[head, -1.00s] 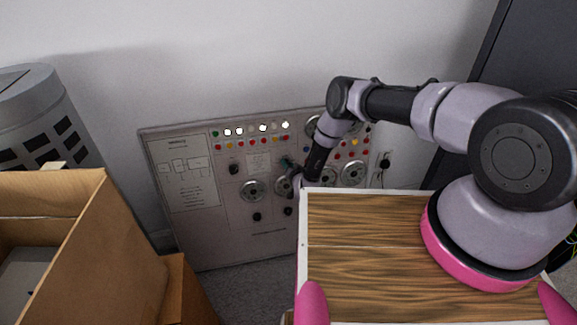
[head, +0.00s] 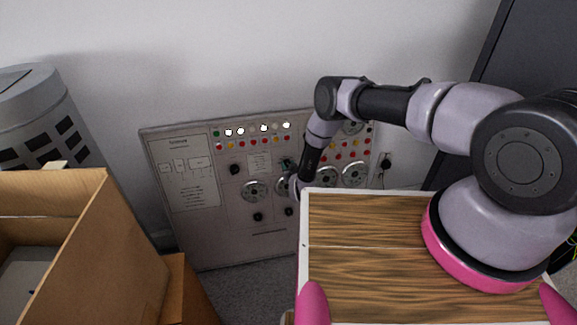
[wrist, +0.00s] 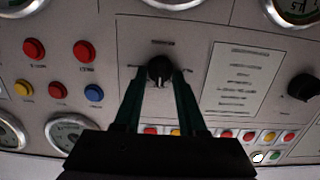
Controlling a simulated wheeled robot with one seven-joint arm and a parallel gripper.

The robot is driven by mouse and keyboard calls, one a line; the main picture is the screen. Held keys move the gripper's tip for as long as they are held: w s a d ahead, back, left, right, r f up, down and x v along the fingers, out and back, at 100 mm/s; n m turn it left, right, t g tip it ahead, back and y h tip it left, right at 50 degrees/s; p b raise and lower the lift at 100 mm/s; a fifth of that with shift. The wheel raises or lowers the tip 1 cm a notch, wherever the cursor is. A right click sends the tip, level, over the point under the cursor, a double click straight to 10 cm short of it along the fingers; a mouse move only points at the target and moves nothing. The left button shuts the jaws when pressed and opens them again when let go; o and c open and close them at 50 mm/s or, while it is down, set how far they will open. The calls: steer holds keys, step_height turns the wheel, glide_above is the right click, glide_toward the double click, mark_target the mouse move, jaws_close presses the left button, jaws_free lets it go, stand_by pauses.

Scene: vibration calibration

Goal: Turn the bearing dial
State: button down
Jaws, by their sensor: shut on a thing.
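The dial, a black round knob with a pale pointer mark (wrist: 159,70), is on the upright grey control panel (head: 205,235). Its printed label is too small to read. In the wrist view my gripper (wrist: 160,76) has its two dark green fingers on either side of this knob, shut on it. In the head view my gripper (head: 286,164) is at the middle of the panel. The gripper and my arm hide the knob there.
Another black knob (wrist: 304,87) is to the right in the wrist view. Red and blue buttons (wrist: 84,50) and round gauges (wrist: 68,130) surround the dial. A wood-topped surface (head: 375,265) and a cardboard box (head: 95,250) stand before the panel.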

stand_by(0.3)
steer(key=c, duration=0.5)
jaws_free()
steer(key=v, duration=1.1)
steer(key=shift+w, duration=0.1)
